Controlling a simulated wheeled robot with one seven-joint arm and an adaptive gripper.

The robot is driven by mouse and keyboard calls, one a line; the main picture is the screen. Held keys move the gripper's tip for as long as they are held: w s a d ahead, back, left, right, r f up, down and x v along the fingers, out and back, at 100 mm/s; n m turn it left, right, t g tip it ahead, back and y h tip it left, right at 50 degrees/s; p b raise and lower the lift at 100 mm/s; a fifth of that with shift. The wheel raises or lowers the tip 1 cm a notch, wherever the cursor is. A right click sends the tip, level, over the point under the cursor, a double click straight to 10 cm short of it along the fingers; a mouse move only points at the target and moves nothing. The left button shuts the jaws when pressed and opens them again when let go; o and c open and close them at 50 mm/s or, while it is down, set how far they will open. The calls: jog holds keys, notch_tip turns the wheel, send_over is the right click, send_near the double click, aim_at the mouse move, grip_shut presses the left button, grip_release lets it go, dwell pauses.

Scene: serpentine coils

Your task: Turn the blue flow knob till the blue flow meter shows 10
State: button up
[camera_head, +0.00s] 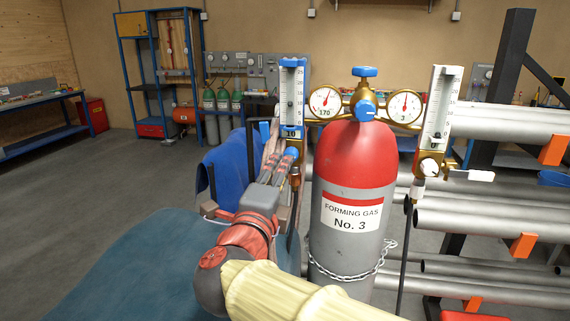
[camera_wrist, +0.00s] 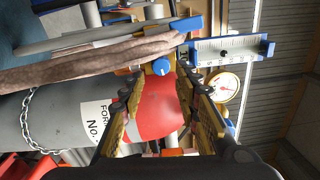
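The blue flow meter (camera_head: 291,95) is an upright white scale in a blue frame, left of the red-topped gas cylinder. A small blue plate (camera_head: 291,133) at its foot appears to read 10. The blue flow knob (camera_head: 292,152) is just below, partly hidden by my gripper (camera_head: 284,163). In the wrist view, the knob (camera_wrist: 162,66) sits on a brass body beyond and between the open fingertips of my gripper (camera_wrist: 158,80). I cannot tell whether a finger touches it. The meter (camera_wrist: 232,51) lies sideways there, with a dark float in its tube; its value is not readable.
The cylinder (camera_head: 345,225) carries two dial gauges (camera_head: 325,102) and a central blue knob (camera_head: 364,112). A second, white meter (camera_head: 440,105) stands right. Brown textured strands (camera_wrist: 95,62) cross the wrist view beside the fingers. Steel pipes (camera_head: 490,220) fill the right.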

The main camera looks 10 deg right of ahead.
jog(key=v, duration=0.4)
jog(key=shift+s, duration=0.25)
jog(key=s+f+n+g+y, duration=0.55)
jog(key=f+n+y, duration=0.5)
jog(key=n, duration=0.95)
jog(key=s+d+f+n+g+h+p, duration=0.1)
jog(key=s+d+f+g+h, duration=0.3)
jog(key=s+d+f, duration=0.9)
jog(key=s+d+n+g, duration=0.1)
jog(key=s+g, duration=0.1)
jog(key=shift+s+f+n, duration=0.35)
jog(key=shift+n, duration=0.05)
jog(key=shift+o, duration=0.3)
jog(key=shift+d, duration=0.1)
dwell(1.5)
